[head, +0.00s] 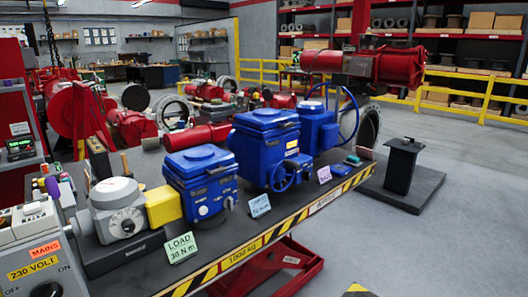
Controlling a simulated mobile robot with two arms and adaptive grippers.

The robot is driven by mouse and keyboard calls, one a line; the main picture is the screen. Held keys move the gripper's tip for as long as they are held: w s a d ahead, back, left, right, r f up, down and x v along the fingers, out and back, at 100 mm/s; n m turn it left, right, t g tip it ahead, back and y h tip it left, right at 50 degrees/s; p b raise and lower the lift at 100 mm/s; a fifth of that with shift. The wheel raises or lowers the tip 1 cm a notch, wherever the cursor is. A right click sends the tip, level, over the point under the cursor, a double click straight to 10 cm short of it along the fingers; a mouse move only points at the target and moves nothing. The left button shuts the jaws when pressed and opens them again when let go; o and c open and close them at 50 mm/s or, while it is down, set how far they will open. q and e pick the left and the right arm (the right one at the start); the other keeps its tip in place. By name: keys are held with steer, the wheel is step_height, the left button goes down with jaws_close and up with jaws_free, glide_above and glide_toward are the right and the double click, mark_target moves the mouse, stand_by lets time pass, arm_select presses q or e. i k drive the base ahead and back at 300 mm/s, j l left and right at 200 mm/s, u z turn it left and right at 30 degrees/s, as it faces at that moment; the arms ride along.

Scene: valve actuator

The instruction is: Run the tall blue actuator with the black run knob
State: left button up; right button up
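Several blue actuators stand in a row on the dark bench (225,235). The middle one, the tall blue actuator (262,140), looks the largest and has a blue handwheel (288,173) low on its front. A smaller blue actuator (200,180) stands to its left, with a dark round knob (228,203) on its right side. Another blue actuator (318,130) with a large upright handwheel ring stands to its right. I cannot make out which knob is the black run knob. Neither of my grippers is in view.
A grey dial unit (118,200) and yellow coupling (163,206) sit left of the small actuator. A MAINS switch box (40,262) fills the lower left corner. Label cards line the bench's striped edge. A black post (401,165) stands at right. Floor at lower right is clear.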

mark_target(306, 176)
steer(key=i+l, duration=0.15)
steer(key=l, duration=0.15)
steer(key=i+l, duration=0.1)
steer(key=l, duration=0.2)
steer(key=i+l+u, duration=0.1)
steer(key=l, duration=0.2)
steer(key=i+l, duration=0.15)
steer(key=l, duration=0.2)
